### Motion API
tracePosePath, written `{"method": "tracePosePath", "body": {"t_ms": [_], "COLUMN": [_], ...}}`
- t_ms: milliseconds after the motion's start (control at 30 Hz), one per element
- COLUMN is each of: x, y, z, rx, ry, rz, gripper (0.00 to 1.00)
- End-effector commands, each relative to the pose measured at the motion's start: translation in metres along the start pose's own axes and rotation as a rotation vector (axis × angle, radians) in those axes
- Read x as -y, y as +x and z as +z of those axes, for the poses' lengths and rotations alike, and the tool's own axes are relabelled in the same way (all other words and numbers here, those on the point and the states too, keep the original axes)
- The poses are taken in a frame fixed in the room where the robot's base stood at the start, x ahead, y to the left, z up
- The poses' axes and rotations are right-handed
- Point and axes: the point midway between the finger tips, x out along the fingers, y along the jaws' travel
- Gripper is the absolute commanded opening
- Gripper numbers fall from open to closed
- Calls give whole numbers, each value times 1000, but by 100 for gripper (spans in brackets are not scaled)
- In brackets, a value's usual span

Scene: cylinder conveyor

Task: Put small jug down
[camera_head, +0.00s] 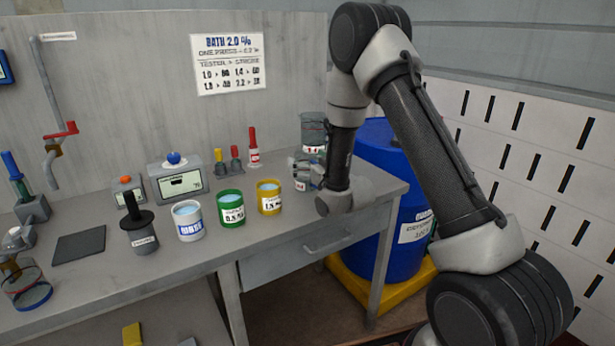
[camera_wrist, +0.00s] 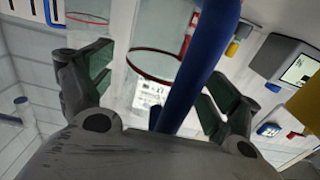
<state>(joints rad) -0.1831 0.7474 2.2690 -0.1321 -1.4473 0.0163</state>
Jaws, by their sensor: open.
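The small jug (camera_wrist: 143,92) is a clear vessel with a red ring, a white label and a blue handle (camera_wrist: 201,58). In the wrist view the handle runs between the two fingers of my gripper (camera_wrist: 160,82), which stand apart on either side of it. In the head view my gripper (camera_head: 314,178) is low at the right end of the bench, and the small jug there is mostly hidden by it. A contact between fingers and handle cannot be made out.
A grey see-through container (camera_head: 313,127) stands behind my gripper. The yellow (camera_head: 269,201), green (camera_head: 231,213) and white (camera_head: 188,227) cups stand to its left on the bench (camera_head: 180,297). A blue drum (camera_head: 400,235) is beside the bench at right.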

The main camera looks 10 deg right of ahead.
Motion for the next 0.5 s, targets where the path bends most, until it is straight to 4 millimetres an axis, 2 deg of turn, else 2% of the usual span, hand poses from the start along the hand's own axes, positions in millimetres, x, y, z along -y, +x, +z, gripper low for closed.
{"method": "tracePosePath", "body": {"t_ms": [100, 400, 500], "x": [0, 0, 0], "y": [0, -1, 0], "z": [0, 0, 0], "rx": [0, 0, 0], "ry": [0, 0, 0], "rz": [0, 0, 0], "gripper": [88, 33, 28]}}
